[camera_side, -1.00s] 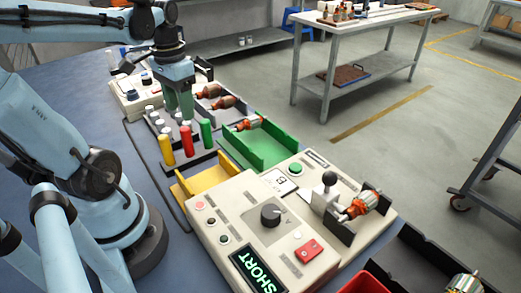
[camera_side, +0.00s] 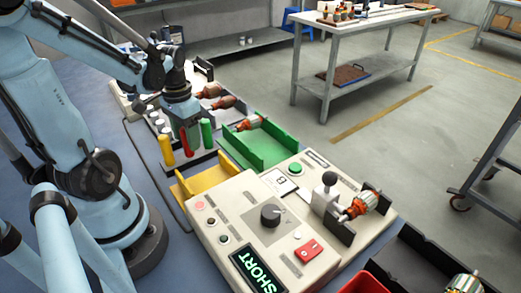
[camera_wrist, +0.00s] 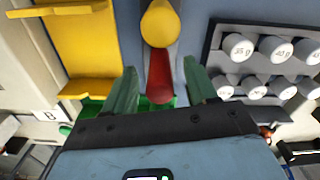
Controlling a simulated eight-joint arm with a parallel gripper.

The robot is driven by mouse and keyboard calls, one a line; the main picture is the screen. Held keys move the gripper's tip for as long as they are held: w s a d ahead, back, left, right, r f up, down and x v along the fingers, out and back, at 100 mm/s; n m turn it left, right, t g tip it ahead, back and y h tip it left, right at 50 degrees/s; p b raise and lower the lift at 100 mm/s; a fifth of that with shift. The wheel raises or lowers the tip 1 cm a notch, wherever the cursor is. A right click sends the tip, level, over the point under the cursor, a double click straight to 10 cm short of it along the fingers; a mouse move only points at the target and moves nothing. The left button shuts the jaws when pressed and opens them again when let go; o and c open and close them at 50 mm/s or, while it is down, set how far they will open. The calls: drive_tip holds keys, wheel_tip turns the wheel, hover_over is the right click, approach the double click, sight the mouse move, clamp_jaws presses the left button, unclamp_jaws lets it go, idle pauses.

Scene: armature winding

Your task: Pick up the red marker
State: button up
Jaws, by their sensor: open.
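The red marker (camera_side: 185,142) stands upright in the dark rack (camera_side: 186,163), between the yellow marker (camera_side: 166,150) and the green marker (camera_side: 207,133). My gripper (camera_side: 187,128) is low over the rack, with its fingers around the upper part of the red marker in the side view. In the wrist view the red marker (camera_wrist: 160,78) is between the two open green fingers, with a gap on each side. The yellow marker (camera_wrist: 160,22) is just beyond it. My fingers partly hide the red marker in the side view.
A tester (camera_side: 268,235) with a SHORT display holds an armature (camera_side: 360,204). A yellow tray (camera_side: 203,184) and a green tray (camera_side: 262,146) lie beside the rack. White-topped weights (camera_wrist: 274,48) stand near my gripper in the wrist view.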

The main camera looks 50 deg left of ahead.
drive_tip(key=shift+f, duration=1.3)
clamp_jaws()
